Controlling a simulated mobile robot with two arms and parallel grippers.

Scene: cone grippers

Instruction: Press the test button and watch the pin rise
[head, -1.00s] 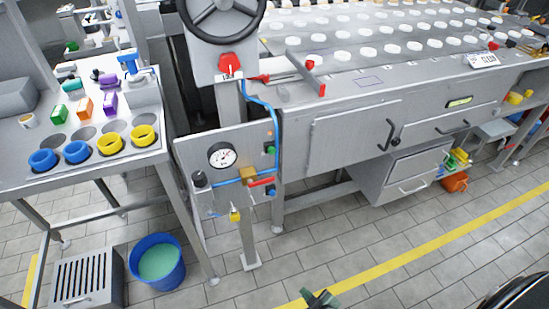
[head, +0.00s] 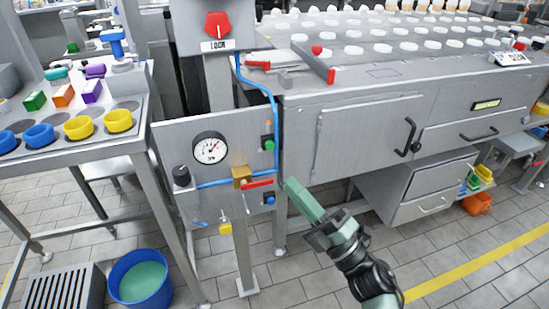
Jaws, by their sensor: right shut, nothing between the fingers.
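A grey upright panel (head: 172,143) carries a round gauge (head: 210,148), a black knob (head: 181,176) and a brass valve (head: 242,177) with a red lever (head: 258,184). On its right edge are a green button (head: 268,143) and, lower, a blue button (head: 269,199). I cannot tell which is the test button, and I cannot make out a pin. My right gripper (head: 291,186) is shut and empty, its tips just right of the panel, near the height of the blue button and apart from it in the picture. My left gripper is not in view.
A blue hose (head: 274,104) runs down the panel's right side. A yellow tag (head: 225,228) hangs below. A blue bucket (head: 139,278) stands on the floor at left. A machine with a drawer (head: 418,186) fills the right; a table with colored cups (head: 112,121) stands left.

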